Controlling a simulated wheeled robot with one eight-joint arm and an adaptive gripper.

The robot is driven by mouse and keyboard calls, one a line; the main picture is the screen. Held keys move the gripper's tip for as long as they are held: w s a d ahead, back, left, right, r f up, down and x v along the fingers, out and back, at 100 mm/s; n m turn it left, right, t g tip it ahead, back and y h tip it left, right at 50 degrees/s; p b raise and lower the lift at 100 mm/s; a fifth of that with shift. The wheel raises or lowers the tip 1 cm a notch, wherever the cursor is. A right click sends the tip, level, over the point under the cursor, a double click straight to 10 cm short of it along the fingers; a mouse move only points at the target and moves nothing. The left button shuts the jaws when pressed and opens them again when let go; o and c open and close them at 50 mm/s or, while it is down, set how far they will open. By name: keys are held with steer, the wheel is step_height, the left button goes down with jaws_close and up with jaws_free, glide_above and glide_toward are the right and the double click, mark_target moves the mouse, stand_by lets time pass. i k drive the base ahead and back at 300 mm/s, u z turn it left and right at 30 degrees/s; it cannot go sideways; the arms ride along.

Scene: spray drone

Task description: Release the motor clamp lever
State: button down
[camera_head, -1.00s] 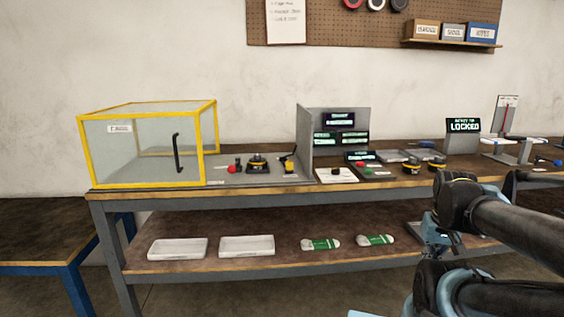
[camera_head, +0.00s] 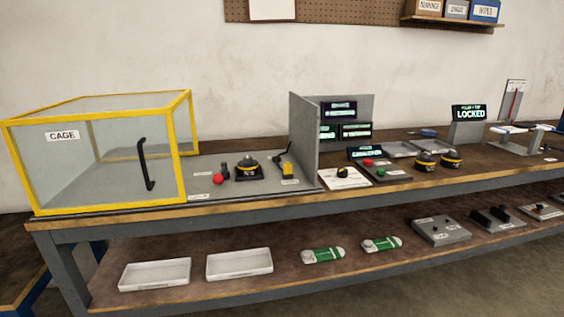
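On the grey plate of the workbench, a round black motor-like part with a yellow ring (camera_head: 247,167) sits on a dark mount. Just left of it is a red ball knob (camera_head: 219,179) beside a small black upright part (camera_head: 224,167). Just right of it is a yellow block with a black handle (camera_head: 288,165), tilted up to the right. I cannot tell which of these is the motor clamp lever; the labels beside them are too small to read. My gripper is not in view.
A clear cage (camera_head: 100,150) with yellow edges and a black handle stands left of these parts. Further right are two more black-and-yellow round parts (camera_head: 425,162) and a "LOCKED" display (camera_head: 469,112).

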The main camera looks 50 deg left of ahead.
mark_target(217, 179)
steer(key=z, duration=0.7)
steer(key=k, duration=0.25)
steer(key=u, duration=2.7)
